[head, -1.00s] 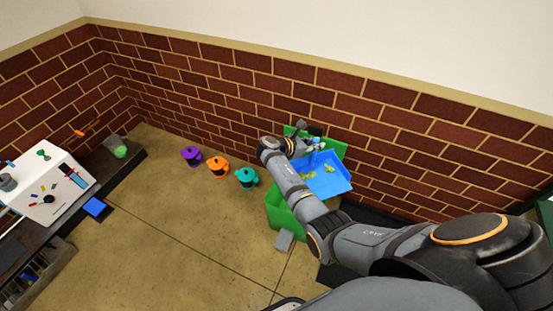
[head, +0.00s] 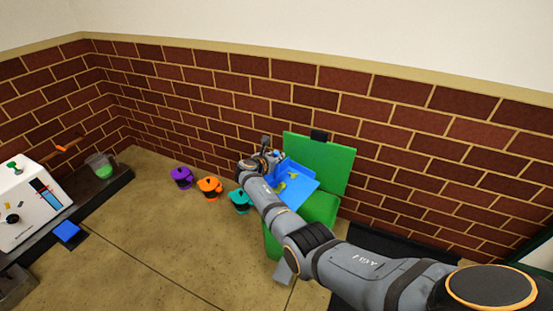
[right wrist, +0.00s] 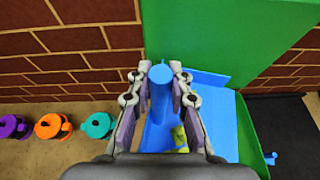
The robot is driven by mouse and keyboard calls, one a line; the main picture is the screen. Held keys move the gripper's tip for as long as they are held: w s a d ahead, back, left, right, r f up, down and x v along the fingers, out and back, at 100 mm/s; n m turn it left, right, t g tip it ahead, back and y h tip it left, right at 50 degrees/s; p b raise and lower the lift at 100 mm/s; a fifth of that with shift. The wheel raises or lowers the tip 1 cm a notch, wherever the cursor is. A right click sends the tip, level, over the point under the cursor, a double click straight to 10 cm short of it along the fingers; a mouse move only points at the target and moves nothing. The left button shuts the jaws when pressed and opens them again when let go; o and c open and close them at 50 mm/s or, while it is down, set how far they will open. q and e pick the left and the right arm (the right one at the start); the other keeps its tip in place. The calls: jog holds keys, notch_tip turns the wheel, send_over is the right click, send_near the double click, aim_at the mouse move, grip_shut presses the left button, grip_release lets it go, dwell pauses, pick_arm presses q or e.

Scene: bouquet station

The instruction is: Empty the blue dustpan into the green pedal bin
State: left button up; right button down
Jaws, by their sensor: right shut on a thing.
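My right gripper (head: 268,160) is shut on the handle of the blue dustpan (head: 305,180); the handle (right wrist: 160,95) shows between the fingers in the right wrist view. Yellow-green scraps (head: 283,184) lie in the pan, and some show in the right wrist view (right wrist: 180,137). The dustpan is held above the green pedal bin (head: 322,208), whose lid (head: 335,165) stands up open against the brick wall. My right arm hides part of the bin and pan. My left gripper is out of view.
Purple (head: 182,177), orange (head: 209,188) and teal (head: 239,200) pots stand on the floor left of the bin. A white machine (head: 30,205) and a clear container with green contents (head: 102,167) are at the left.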

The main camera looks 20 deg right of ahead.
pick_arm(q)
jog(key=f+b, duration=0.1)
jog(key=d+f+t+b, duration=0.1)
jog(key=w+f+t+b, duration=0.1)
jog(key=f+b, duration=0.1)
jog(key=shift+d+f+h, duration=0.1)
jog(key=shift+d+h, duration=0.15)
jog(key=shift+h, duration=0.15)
pick_arm(e)
jog(key=s+d+r+m+t, duration=0.1)
jog(key=s+d+m+t, duration=0.2)
jog(key=s, duration=0.6)
jog(key=s+d+r+m+t, duration=0.1)
jog(key=s+d+m+t, duration=0.1)
jog(key=s+d+m, duration=0.4)
jog(key=s, duration=0.3)
jog(key=shift+s+r+t+h, duration=0.3)
jog(key=shift+s+r+t, duration=0.05)
jog(key=shift+r+t, duration=0.05)
